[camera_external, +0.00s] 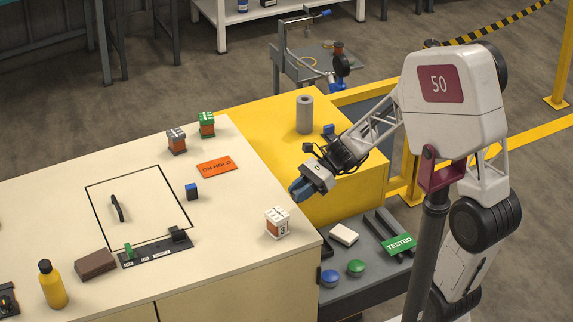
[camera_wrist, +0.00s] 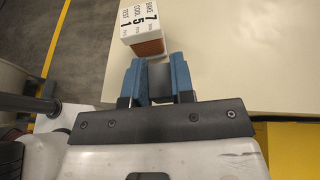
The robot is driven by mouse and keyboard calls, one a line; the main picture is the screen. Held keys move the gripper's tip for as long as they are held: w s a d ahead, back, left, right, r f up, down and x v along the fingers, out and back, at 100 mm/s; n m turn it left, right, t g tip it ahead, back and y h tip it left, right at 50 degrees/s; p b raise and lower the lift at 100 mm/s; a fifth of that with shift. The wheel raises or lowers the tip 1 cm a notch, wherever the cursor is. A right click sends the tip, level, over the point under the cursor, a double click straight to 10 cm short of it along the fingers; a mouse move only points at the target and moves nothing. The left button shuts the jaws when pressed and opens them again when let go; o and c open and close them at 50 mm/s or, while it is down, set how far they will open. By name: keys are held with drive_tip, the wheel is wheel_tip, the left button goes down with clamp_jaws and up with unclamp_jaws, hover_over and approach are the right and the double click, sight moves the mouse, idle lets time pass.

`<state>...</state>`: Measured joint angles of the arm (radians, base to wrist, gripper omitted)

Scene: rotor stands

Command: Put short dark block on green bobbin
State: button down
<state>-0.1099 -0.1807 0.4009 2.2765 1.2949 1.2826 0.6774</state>
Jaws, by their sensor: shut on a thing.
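The green bobbin (camera_external: 207,131), with a green top and orange middle, stands upright at the back of the cream table. My gripper (camera_external: 299,188) is over the table's right edge, far from that bobbin. In the wrist view its blue fingers (camera_wrist: 157,80) are shut on a small grey block (camera_wrist: 159,76), mostly hidden; I cannot tell whether it is the short dark block. A black block (camera_external: 179,235) stands at the right end of a dark labelled strip. A white-topped bobbin (camera_external: 277,223) stands near my gripper and shows just beyond the fingertips in the wrist view (camera_wrist: 143,32).
A grey-topped bobbin (camera_external: 176,142) stands left of the green one. An orange sign (camera_external: 217,166) and a blue block (camera_external: 192,192) lie on the table. A grey cylinder (camera_external: 304,114) stands on the yellow cabinet. A brown block (camera_external: 95,263) and yellow bottle (camera_external: 53,285) are front left.

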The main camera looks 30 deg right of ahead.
drive_tip(key=w+a+r, duration=0.1)
drive_tip(key=w+r, duration=0.1)
drive_tip(key=w, duration=0.9)
drive_tip(key=w+a+r+m+t, duration=0.1)
drive_tip(key=w+r, duration=0.1)
drive_tip(key=w, duration=0.9)
drive_tip(key=w+a+r+t, duration=0.1)
drive_tip(key=w+r, duration=0.1)
drive_tip(key=w, duration=0.9)
drive_tip(key=shift+a+r+m, duration=0.35)
drive_tip(key=shift+r+m, duration=0.05)
drive_tip(key=shift+w, duration=0.1)
hover_over(206, 116)
drive_tip(key=shift+f, duration=0.75)
drive_tip(key=shift+f, duration=1.75)
drive_tip(key=shift+f, duration=0.15)
